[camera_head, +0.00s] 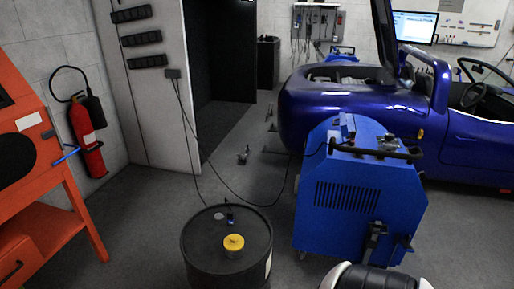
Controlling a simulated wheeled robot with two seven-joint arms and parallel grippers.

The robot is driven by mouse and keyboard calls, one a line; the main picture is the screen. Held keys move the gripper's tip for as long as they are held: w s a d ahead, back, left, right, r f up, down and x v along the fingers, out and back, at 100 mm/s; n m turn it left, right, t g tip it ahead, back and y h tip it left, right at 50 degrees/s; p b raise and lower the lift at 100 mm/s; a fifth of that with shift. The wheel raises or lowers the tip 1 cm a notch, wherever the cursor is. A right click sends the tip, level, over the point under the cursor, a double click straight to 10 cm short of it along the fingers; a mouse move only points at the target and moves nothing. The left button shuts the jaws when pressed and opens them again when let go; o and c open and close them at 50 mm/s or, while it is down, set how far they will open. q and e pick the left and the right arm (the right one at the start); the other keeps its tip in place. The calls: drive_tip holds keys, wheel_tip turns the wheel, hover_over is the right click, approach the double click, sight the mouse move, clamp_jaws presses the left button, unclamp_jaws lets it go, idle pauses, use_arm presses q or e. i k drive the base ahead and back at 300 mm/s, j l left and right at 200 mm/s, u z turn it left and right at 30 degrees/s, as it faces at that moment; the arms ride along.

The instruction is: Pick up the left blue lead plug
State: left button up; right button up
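A small blue lead plug (230,217) lies on top of a black drum (197,247) at the bottom centre. Thin black leads run down to the drum top, from a box on the wall panel and from the direction of the blue machine. A grey disc-like spot lies beside the plug, too small to make out. I cannot tell a second blue plug apart here. Neither of my grippers is in view; a white and black rounded part at the bottom edge appears to be mine.
A yellow cap (234,242) sits on the drum near the plug. A blue wheeled machine (350,195) stands to the right, before a blue car (330,108). An orange cabinet (28,135) and a red extinguisher (87,140) are at left. Floor left of the drum is clear.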

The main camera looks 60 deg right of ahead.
sight(230, 214)
drive_tip(key=z, duration=1.55)
drive_tip(key=i+l+u, duration=0.6)
drive_tip(key=l, duration=0.15)
drive_tip(key=i+l+u, duration=0.1)
drive_tip(key=l+u, duration=0.2)
drive_tip(key=l, duration=0.1)
